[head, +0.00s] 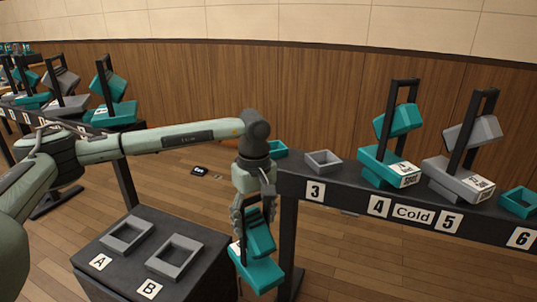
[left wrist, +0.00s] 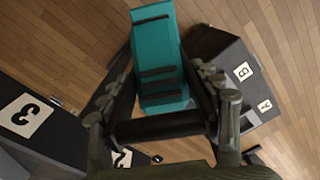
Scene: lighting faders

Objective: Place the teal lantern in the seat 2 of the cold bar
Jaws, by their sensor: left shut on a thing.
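The teal lantern (head: 256,272) hangs from my left gripper (head: 252,205), which is shut on its dark handle. In the left wrist view the lantern (left wrist: 160,60) shows beyond the dark grip bar, between the fingers (left wrist: 165,110). The gripper and lantern are in front of the left end of the cold bar (head: 345,195), right of the small side table. A teal square seat (head: 278,148) on the bar, left of seat 3 (head: 322,162), is partly hidden by my arm; its number is hidden in the head view. My right gripper is not in view.
The dark side table (head: 185,222) bears empty grey seats A (head: 127,235) and B (head: 174,256). A teal lantern (head: 392,160) stands at 4, a grey lantern (head: 465,175) at 5. Seat 6 (head: 518,203) looks empty. Another lantern rack (head: 60,110) stands far left.

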